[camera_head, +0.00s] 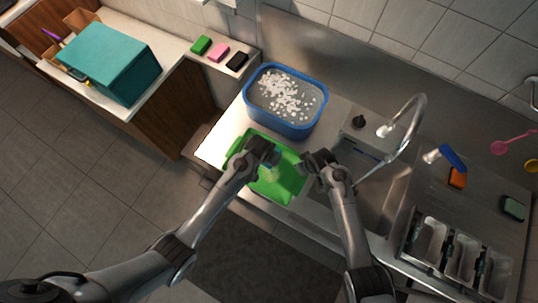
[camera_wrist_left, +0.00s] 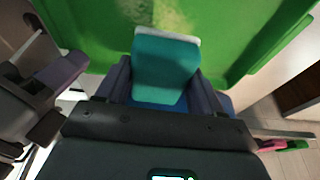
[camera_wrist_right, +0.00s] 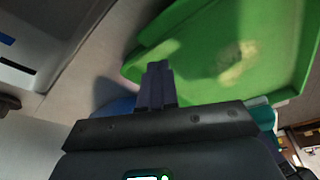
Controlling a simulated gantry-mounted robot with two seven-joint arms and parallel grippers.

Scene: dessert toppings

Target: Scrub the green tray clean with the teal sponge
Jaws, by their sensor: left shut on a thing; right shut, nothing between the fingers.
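The green tray (camera_head: 285,190) lies on the steel counter in front of the blue basin. A pale yellowish smear (camera_wrist_right: 238,62) shows on its surface, and also in the left wrist view (camera_wrist_left: 165,14). My right gripper (camera_wrist_right: 157,85) is shut and empty at the tray's right side. Whether it touches the tray is unclear. Both arms hide parts of the tray.
The blue basin (camera_head: 287,126) with white foam stands behind the tray.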

